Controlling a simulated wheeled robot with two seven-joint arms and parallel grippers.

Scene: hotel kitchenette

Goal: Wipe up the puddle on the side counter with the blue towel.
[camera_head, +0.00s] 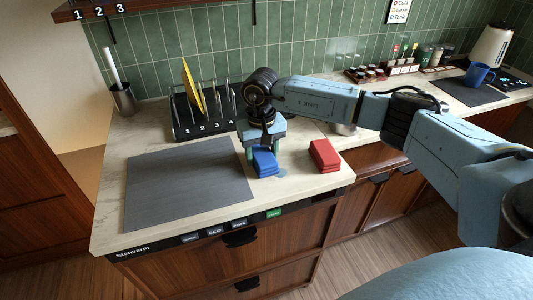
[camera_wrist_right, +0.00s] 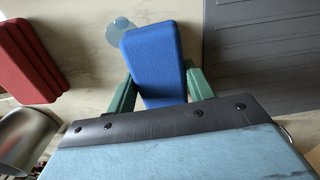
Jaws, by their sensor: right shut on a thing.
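The folded blue towel (camera_head: 265,162) is at the side counter, between the dark grey mat and the red towel. My right gripper (camera_head: 264,152) comes down over it and is shut on it. In the right wrist view the blue towel (camera_wrist_right: 155,62) sits between the green fingers of the right gripper (camera_wrist_right: 160,90). The puddle (camera_wrist_right: 120,30) shows as a pale blue patch beside the towel's far end. In the head view a bit of the puddle (camera_head: 283,174) shows at the towel's right side; the towel hides part of it. My left gripper is not in view.
A folded red towel (camera_head: 324,155) lies to the right. The dark grey mat (camera_head: 188,183) covers the counter's left part. A numbered black rack (camera_head: 203,126) with a yellow board (camera_head: 192,88) stands behind. A metal bowl (camera_head: 343,129) sits behind the red towel.

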